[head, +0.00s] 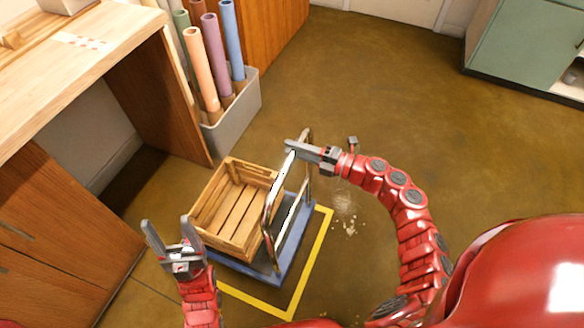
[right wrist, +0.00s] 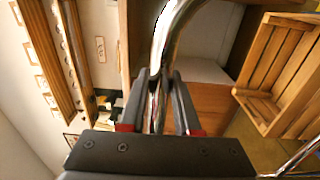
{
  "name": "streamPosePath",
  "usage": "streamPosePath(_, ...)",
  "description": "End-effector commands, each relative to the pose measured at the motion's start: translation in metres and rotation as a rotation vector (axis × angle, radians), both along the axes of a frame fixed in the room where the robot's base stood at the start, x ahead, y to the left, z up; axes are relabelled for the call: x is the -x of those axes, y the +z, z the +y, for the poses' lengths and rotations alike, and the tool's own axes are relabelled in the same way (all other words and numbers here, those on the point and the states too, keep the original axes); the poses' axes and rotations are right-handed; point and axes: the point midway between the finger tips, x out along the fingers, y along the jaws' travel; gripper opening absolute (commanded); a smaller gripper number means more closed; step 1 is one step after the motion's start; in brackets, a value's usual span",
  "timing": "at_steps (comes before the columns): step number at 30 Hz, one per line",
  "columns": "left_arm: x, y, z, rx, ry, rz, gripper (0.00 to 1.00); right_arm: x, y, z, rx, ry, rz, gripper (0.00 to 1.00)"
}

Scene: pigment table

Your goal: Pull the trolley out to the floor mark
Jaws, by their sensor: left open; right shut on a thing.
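The trolley (head: 287,257) has a blue deck and a chrome push handle (head: 269,213), and it carries a slatted wooden crate (head: 222,241). The floor mark (head: 318,252) is a yellow outline on the brown floor, and its right and front lines show around the trolley. The trolley hides the rest of the mark. My right gripper (head: 290,148) is shut on the top of the chrome handle, and the right wrist view shows the bar (right wrist: 165,45) between its fingers. My left gripper (head: 170,232) is open and empty, left of the crate.
A grey bin (head: 236,120) with several coloured rolls stands behind the trolley. A wooden workbench (head: 90,60) with a cabinet (head: 60,235) is at the left. Small pale crumbs (head: 348,222) lie right of the mark. The floor at the right is clear up to a green cabinet (head: 520,45).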

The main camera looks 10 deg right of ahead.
Motion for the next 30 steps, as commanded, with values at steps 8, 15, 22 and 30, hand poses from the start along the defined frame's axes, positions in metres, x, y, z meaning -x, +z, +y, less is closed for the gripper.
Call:
streamPosePath(8, 0.000, -0.006, 0.000, 0.000, 0.000, 0.000, 0.66, -0.001, 0.001, 0.003, -0.012, 0.005, -0.011, 0.00)
streamPosePath(15, 0.000, -0.022, 0.000, 0.000, 0.000, 0.000, 0.66, -0.001, -0.014, 0.003, -0.012, 0.005, -0.012, 0.00)
streamPosePath(22, 0.000, -0.024, 0.000, 0.000, 0.000, 0.000, 0.66, -0.001, -0.018, 0.002, -0.011, 0.005, -0.010, 0.00)
streamPosePath(30, 0.000, -0.025, 0.000, 0.000, 0.000, 0.000, 0.66, 0.000, -0.021, 0.002, -0.008, 0.004, -0.006, 0.58)
